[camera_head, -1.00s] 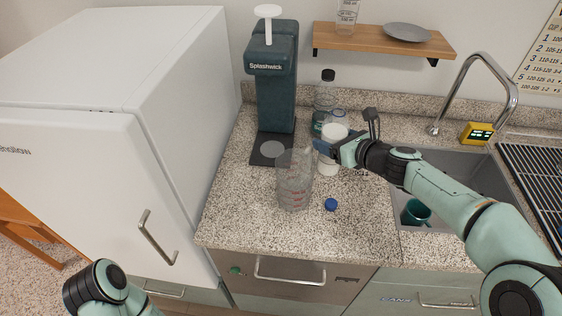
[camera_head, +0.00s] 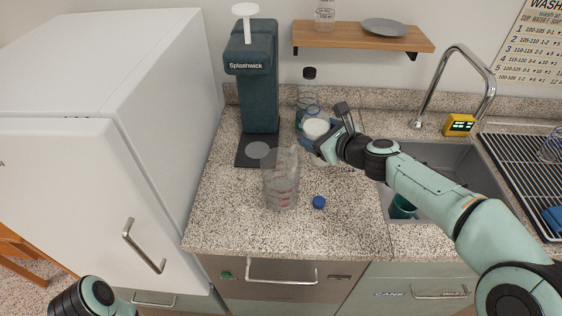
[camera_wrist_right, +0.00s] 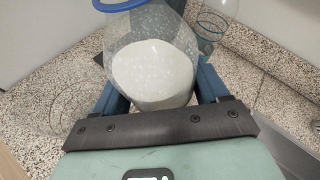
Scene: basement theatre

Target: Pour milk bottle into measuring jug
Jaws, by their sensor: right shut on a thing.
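The milk bottle (camera_head: 316,127) is clear, with white milk inside. My right gripper (camera_head: 322,143) is shut around it, behind and right of the measuring jug. In the right wrist view the milk bottle (camera_wrist_right: 155,68) sits between the blue fingers of my gripper (camera_wrist_right: 158,95), its blue-rimmed mouth at the top edge. Its base is hidden, so I cannot tell whether it touches the counter. The clear measuring jug (camera_head: 281,186) with red markings stands upright on the counter, apart from the bottle. My left gripper is out of view; only part of that arm shows at lower left.
A blue cap (camera_head: 319,202) lies right of the jug. A dark green dispenser (camera_head: 257,95) stands behind the jug, and a black-capped bottle (camera_head: 309,93) stands behind the milk bottle. The sink (camera_head: 437,165) holds a teal mug (camera_head: 402,207).

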